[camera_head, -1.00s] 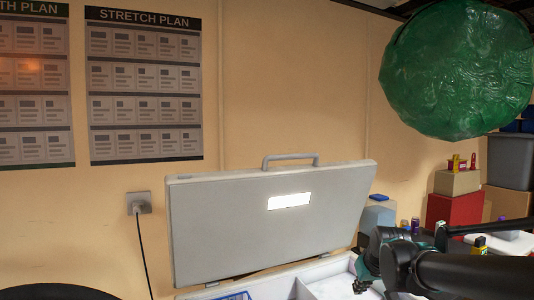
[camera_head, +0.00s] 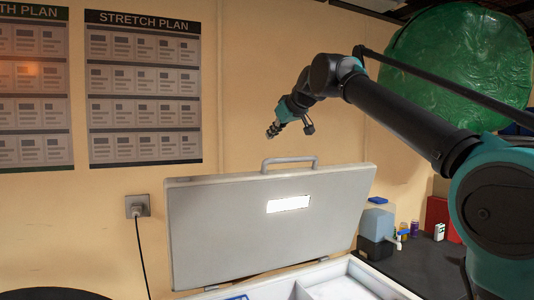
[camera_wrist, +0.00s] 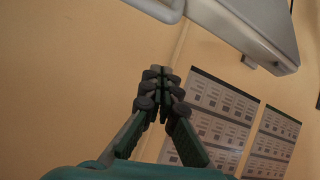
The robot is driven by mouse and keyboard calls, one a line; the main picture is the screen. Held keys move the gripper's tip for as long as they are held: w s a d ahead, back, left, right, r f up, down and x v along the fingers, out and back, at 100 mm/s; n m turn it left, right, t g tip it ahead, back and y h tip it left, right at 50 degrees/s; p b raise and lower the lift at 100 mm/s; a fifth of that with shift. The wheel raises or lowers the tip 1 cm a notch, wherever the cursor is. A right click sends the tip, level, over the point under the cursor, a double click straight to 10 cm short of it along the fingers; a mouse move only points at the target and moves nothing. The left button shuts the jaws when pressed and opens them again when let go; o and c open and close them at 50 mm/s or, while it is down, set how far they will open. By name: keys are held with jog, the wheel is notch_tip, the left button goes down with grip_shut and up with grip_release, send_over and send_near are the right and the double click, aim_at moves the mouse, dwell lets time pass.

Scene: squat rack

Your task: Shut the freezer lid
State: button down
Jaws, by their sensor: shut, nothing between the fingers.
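The freezer lid (camera_head: 225,230) is a pale grey panel standing open and tilted up in the head view, with a grey handle (camera_head: 290,160) on its top edge and a white label on its face. The freezer body (camera_head: 395,288) shows its white rim and a divider below the lid. My gripper (camera_head: 272,131) is above the lid's handle, apart from it, against the wall. In the wrist view the gripper (camera_wrist: 158,75) is shut and empty, with the handle (camera_wrist: 158,8) and the lid's edge (camera_wrist: 262,35) at the top.
A dark surface at right holds a grey-blue container (camera_head: 377,225), a purple can (camera_head: 414,228) and a small white-green box (camera_head: 439,232). A large green ball (camera_head: 470,70) is at upper right. Posters (camera_head: 145,90) and a plugged socket (camera_head: 137,206) are on the wall.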

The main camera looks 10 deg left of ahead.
jog(key=x, duration=1)
jog(key=shift+r, duration=0.1)
jog(key=shift+s+d+f, duration=0.5)
jog(key=shift+d+f, duration=0.05)
jog(key=shift+d, duration=0.15)
jog(key=shift+s+d+f, duration=0.45)
jog(key=shift+d+f, duration=0.15)
jog(key=shift+f, duration=0.1)
